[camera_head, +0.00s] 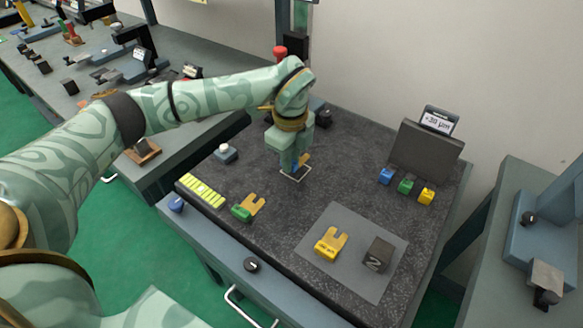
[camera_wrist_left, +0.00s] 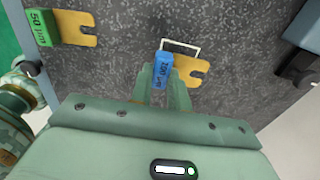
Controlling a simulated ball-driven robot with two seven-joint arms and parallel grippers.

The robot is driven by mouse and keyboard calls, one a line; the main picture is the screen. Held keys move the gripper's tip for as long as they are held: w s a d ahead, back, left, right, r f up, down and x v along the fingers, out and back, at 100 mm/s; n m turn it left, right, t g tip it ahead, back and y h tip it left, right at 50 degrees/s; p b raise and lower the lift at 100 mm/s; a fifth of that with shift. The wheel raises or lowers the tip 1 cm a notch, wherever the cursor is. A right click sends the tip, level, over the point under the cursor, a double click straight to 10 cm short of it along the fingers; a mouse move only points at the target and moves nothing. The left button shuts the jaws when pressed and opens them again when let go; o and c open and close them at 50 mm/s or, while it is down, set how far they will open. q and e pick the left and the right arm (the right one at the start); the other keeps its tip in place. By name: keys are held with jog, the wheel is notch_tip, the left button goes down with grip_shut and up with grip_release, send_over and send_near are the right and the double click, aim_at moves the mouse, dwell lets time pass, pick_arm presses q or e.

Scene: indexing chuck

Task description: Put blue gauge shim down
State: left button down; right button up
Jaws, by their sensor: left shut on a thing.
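The blue gauge shim has a blue grip block (camera_wrist_left: 163,72), whose label seems to read 200 µm, and a forked brass plate (camera_wrist_left: 192,74). In the head view the brass (camera_head: 304,159) shows beside my left fingers. My left gripper (camera_head: 294,160) is shut on the blue block, pointing down at the dark granite plate (camera_head: 340,185). A white outlined rectangle (camera_head: 296,178) lies just under the fingers; it also shows in the wrist view (camera_wrist_left: 180,46), partly behind the shim. I cannot tell whether the shim touches the plate. My right gripper is out of view.
A green shim (camera_head: 241,212) lies left of the gripper. A yellow shim (camera_head: 327,250) and a dark block (camera_head: 377,254) sit on a grey mat (camera_head: 345,284). Small coloured blocks (camera_head: 405,186) stand before a dark panel (camera_head: 425,150). Granite between them is clear.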

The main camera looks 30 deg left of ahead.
pick_arm(q)
notch_tip(320, 180, down, 3)
jog(key=shift+b, duration=0.4)
jog(key=shift+r, duration=0.1)
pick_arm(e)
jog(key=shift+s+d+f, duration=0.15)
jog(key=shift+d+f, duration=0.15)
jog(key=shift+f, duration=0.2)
pick_arm(q)
jog(key=shift+s+d, duration=0.1)
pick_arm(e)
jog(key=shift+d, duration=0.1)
pick_arm(q)
jog(key=c, duration=1.3)
grip_release()
jog(key=shift+c, duration=0.2)
